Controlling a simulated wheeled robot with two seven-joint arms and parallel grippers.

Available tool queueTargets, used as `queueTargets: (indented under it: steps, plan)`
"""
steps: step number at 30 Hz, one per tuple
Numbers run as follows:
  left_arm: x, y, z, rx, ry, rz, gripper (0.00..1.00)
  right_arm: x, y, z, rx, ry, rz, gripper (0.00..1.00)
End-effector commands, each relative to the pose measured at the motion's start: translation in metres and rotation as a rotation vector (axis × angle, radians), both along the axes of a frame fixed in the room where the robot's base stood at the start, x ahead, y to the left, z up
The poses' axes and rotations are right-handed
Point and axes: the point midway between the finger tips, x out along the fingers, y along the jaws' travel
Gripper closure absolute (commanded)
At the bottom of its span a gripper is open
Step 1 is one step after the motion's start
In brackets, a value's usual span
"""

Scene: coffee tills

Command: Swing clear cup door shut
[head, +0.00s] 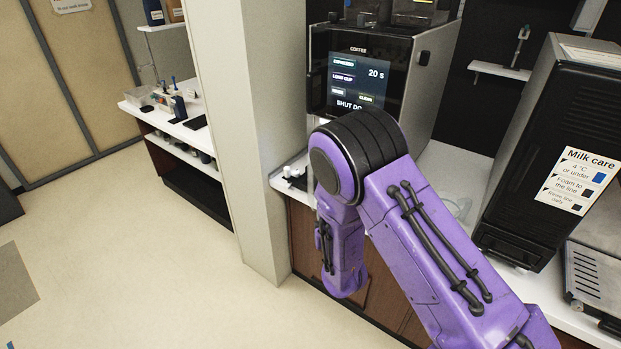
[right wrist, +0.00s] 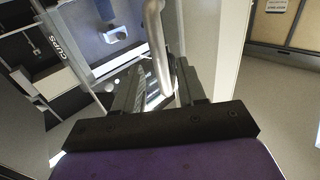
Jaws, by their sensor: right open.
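In the right wrist view my right gripper (right wrist: 158,82) is open. A silver curved bar (right wrist: 155,45) runs down between its two dark fingers; I cannot tell whether they touch it. The bar looks like a handle, and a clear pane with pale edges seems to lie beside it, but its outline and angle are hard to make out. A dark edge marked CUPS (right wrist: 57,47) is at the left. In the head view my purple right arm hides its gripper and the area below the coffee machine (head: 432,85). My left gripper is not in view.
The coffee machine's screen shows a partly covered line starting SHUT. A black milk fridge (head: 545,130) stands at the right on the white counter (head: 445,165). A pale pillar (head: 245,130) rises left of the machine. The floor (head: 130,240) at the left is mostly clear.

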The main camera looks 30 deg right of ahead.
Motion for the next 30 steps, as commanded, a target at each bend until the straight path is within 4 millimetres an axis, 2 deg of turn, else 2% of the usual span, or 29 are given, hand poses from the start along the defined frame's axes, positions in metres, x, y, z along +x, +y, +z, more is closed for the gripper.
queueTargets:
  steps: [7,8,9,11,12,17,30]
  plan:
    - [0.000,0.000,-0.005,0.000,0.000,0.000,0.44,0.034,-0.017,-0.001,0.002,-0.001,-0.002,0.60]
    - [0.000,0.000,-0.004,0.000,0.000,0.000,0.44,0.034,-0.017,-0.001,0.001,0.000,-0.001,0.66]
    - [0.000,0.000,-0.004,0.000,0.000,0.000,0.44,0.033,-0.016,-0.001,0.001,0.002,0.000,0.79]
    - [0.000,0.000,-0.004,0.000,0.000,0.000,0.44,0.033,-0.016,-0.001,0.001,0.002,0.000,0.99]
    - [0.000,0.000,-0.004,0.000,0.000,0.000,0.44,0.033,-0.016,-0.001,0.001,0.002,0.000,1.00]
    - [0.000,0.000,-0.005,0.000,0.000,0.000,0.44,0.036,-0.016,-0.001,0.001,0.000,0.000,1.00]
    - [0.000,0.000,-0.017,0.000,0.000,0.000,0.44,0.084,-0.014,-0.002,0.000,-0.001,0.000,1.00]
